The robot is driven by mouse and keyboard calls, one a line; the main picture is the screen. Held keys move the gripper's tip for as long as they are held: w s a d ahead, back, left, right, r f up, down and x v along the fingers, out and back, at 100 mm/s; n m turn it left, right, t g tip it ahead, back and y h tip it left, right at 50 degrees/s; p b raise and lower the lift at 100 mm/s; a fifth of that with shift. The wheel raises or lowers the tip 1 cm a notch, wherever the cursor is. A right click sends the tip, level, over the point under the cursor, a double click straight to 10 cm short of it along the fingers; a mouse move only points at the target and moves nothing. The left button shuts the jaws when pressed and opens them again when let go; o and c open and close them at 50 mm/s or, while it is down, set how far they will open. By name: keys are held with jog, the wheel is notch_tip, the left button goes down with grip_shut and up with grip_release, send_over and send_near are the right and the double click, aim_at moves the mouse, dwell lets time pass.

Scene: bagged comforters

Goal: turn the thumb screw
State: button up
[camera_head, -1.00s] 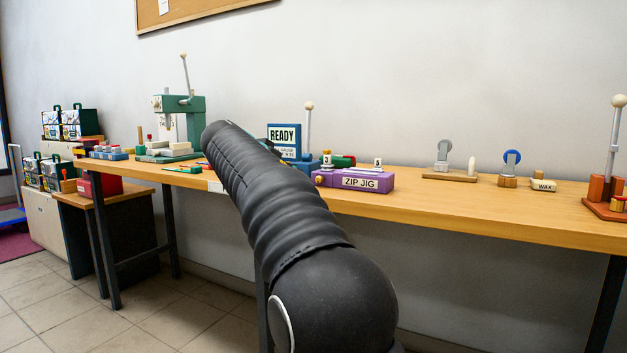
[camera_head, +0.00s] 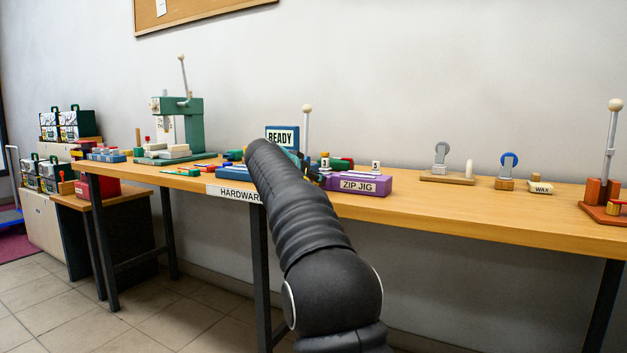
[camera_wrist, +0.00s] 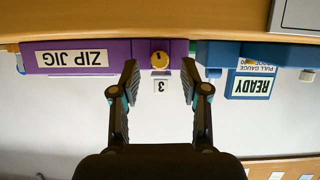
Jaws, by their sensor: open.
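The purple zip jig (camera_head: 362,186) stands at the front edge of the bench, right of my arm in the head view. In the wrist view, which is upside down, the jig (camera_wrist: 105,57) spans the upper left. A round yellow knob with a dark mark, apparently the thumb screw (camera_wrist: 160,60), sits on its front face near one end. My gripper (camera_wrist: 159,75) is open, its fingers to either side of the knob in the picture. I cannot tell how far the fingertips are from it. In the head view my arm hides the knob and most of the gripper.
The blue pull gauge with its READY sign (camera_head: 283,138) stands beside the jig and also shows in the wrist view (camera_wrist: 250,84). A small tag marked 3 (camera_wrist: 161,86) is by the knob. The wooden bench (camera_head: 450,208) is clear in front of the wax block (camera_head: 540,187).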

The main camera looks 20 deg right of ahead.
jog(key=shift+w+d+f, duration=0.3)
jog(key=shift+w+d, duration=0.05)
jog(key=shift+d, duration=0.15)
grip_shut()
jog(key=shift+a+r+p, duration=0.1)
jog(key=shift+p, duration=0.3)
jog(key=shift+w+n+g+h+p, duration=0.1)
jog(key=shift+n+g+h+p, duration=0.25)
jog(key=shift+n+p, duration=0.2)
jog(key=shift+w+a+n+g+h+p, duration=0.15)
jog(key=shift+n+g+h+p, duration=0.55)
jog(key=shift+n+p, duration=0.65)
